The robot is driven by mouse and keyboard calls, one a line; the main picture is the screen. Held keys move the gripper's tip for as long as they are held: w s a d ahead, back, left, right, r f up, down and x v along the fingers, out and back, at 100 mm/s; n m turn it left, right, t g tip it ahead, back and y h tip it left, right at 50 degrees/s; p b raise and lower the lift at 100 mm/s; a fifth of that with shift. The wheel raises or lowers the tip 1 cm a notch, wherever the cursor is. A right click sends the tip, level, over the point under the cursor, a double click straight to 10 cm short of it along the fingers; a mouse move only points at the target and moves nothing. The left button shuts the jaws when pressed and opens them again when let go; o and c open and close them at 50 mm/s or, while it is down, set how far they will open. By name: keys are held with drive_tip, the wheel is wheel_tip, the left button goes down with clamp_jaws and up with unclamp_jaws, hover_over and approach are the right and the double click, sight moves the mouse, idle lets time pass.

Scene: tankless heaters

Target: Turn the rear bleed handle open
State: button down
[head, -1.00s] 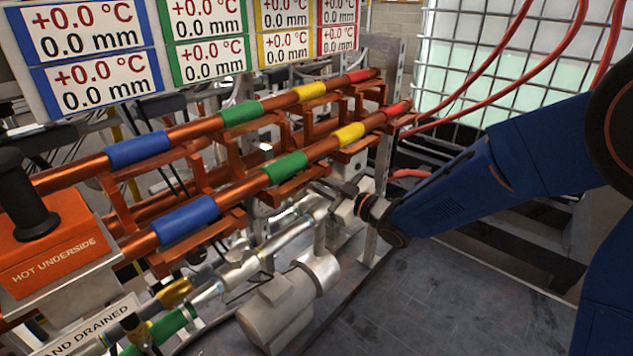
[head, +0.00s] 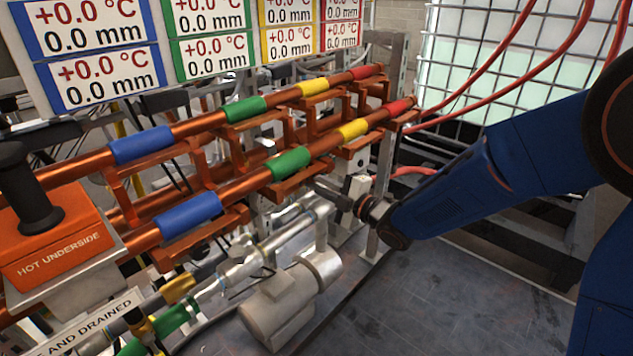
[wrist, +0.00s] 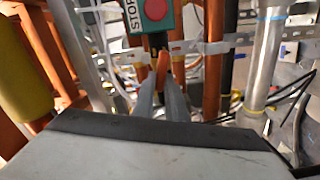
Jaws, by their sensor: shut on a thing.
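In the wrist view, the two grey fingers of my gripper (wrist: 162,98) are close together on a narrow orange handle (wrist: 163,62), just below a green box with a red stop button. I take this to be the rear bleed handle. In the head view, my gripper (head: 328,190) reaches left from my blue arm, under the far part of the front copper pipe. The handle is hidden there, and its angle is hard to tell.
The stop button box (wrist: 157,14) is close above the fingertips. Copper pipes with coloured bands (head: 190,212) run above and left of my gripper. A silver pump (head: 277,308) stands below. The floor (head: 440,300) at right is clear.

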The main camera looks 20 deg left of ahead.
drive_tip(key=shift+f+n, duration=0.2)
drive_tip(key=shift+n, duration=0.9)
drive_tip(key=c, duration=1.8)
unclamp_jaws()
drive_tip(key=v, duration=1.7)
drive_tip(key=shift+d, duration=0.2)
drive_tip(key=shift+s, duration=0.15)
